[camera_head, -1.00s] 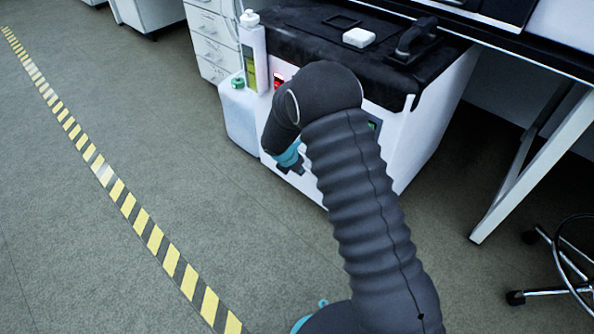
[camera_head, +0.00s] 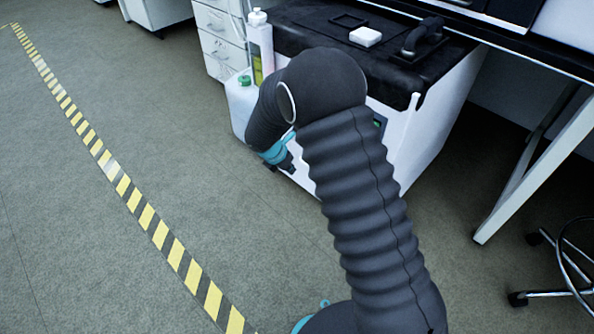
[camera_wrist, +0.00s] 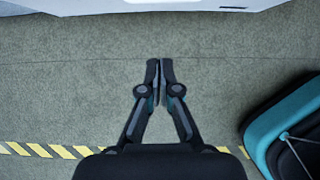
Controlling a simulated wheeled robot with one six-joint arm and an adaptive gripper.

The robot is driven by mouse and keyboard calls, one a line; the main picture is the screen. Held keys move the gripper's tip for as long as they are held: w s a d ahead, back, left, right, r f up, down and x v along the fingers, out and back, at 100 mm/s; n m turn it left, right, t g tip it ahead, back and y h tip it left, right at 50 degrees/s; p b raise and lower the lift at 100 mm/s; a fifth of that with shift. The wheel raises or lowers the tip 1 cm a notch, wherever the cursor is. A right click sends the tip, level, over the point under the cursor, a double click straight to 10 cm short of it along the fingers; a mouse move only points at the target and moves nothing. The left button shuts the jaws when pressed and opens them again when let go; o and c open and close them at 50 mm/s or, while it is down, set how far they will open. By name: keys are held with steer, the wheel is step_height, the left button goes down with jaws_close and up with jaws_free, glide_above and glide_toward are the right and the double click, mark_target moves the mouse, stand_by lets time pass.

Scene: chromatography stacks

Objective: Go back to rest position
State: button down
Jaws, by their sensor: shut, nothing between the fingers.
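My gripper (camera_wrist: 159,72) is in the middle of the wrist view, with its two black fingers together and nothing between them. It points down over bare grey floor. In the head view my arm, in a dark ribbed cover, rises from the bottom and bends over to the left. Its wrist end hangs in front of the white cabinet (camera_head: 415,135). The fingers are mostly hidden behind the arm in that view.
The black-topped cabinet carries a small white block (camera_head: 365,37) and a black handle (camera_head: 422,38). A white bottle (camera_head: 260,45) and a green-capped jug (camera_head: 241,102) stand close beside my wrist. A stool base (camera_head: 560,265) is at right. Floor left of the striped tape (camera_head: 147,217) is clear.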

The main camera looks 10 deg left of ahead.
steer(key=v, duration=0.3)
steer(key=shift+s+r, duration=0.1)
steer(key=s+d+r+m+g, duration=0.1)
steer(key=s+d+m+g, duration=0.3)
steer(key=s+m, duration=0.5)
steer(key=s+d+r+m+t+y+p, duration=0.1)
steer(key=s+d+r+m, duration=0.5)
steer(key=r, duration=0.4)
steer(key=s+d+r+m+t+y+p, duration=0.1)
steer(key=s+d+r+m+t, duration=0.1)
steer(key=s+d+r+m, duration=0.5)
steer(key=s+d+r+m+t+y+p, duration=0.1)
steer(key=s+d+r+m, duration=0.5)
steer(key=r, duration=0.7)
steer(key=s+d+t, duration=0.1)
steer(key=s+d, duration=0.1)
steer(key=s, duration=0.1)
steer(key=shift+d+m, duration=0.3)
